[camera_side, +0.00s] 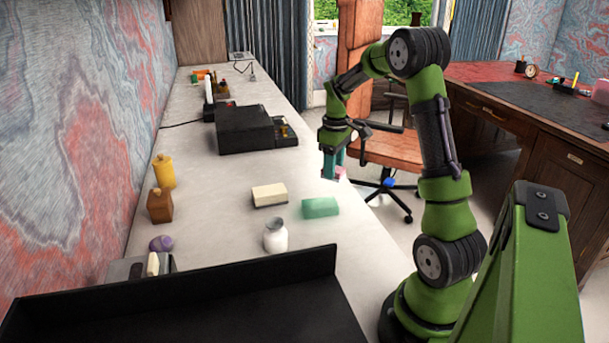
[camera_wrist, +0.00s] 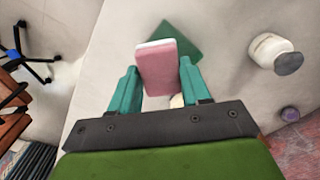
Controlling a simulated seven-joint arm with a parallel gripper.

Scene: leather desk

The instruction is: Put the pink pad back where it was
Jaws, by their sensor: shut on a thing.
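The pink pad (camera_wrist: 168,68) is between the two teal fingers of my gripper (camera_wrist: 157,84) in the wrist view. It has a pale edge at its far end. My gripper is shut on it. In the side view my gripper (camera_side: 332,163) is over the right edge of the long pale counter, and only a little pink (camera_side: 341,173) shows by the fingers. A green pad (camera_side: 320,207) lies on the counter in front of my gripper. It also shows in the wrist view (camera_wrist: 188,42), partly covered by the pink pad. A cream pad (camera_side: 269,195) lies left of the green one.
A white jar (camera_side: 276,237) stands near the pads. A black box (camera_side: 245,131) is farther back on the counter. A yellow bottle (camera_side: 164,171), a brown bottle (camera_side: 160,206) and a purple item (camera_side: 161,243) are along the wall. A black tray (camera_side: 190,305) is in front.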

